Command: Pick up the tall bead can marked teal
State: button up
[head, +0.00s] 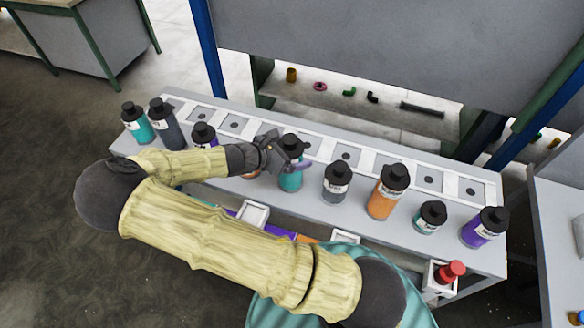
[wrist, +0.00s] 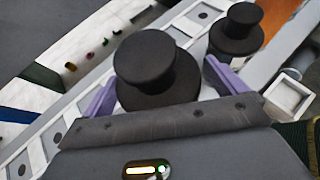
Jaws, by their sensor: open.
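A tall can with a teal body and black cap (head: 291,178) stands upright mid-bench in the head view. My gripper (head: 288,160) is at its upper part, with a purple finger showing beside the can. In the wrist view a black cap (wrist: 152,70) lies between the two purple fingers of my open gripper (wrist: 160,88). I cannot tell whether the fingers touch the can. Other teal cans are one at the far left (head: 139,127) and a short one at the right (head: 430,219). The label marking is too small to read.
A grey can (head: 336,187) and an orange can (head: 383,202) stand to the right, a purple can (head: 483,231) beyond. A dark grey can (head: 170,132) and a purple can (head: 204,137) stand left. Another black cap (wrist: 237,30) is close to the right finger. Empty pads line the bench's back.

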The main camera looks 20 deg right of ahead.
jog(key=shift+s+a, duration=0.1)
jog(key=shift+a, duration=0.15)
jog(key=shift+d, duration=0.1)
jog(key=c, duration=1.7)
jog(key=shift+r, duration=0.15)
notch_tip(320, 180, up, 10)
jog(key=shift+f+b, duration=0.1)
jog(key=shift+b, duration=0.85)
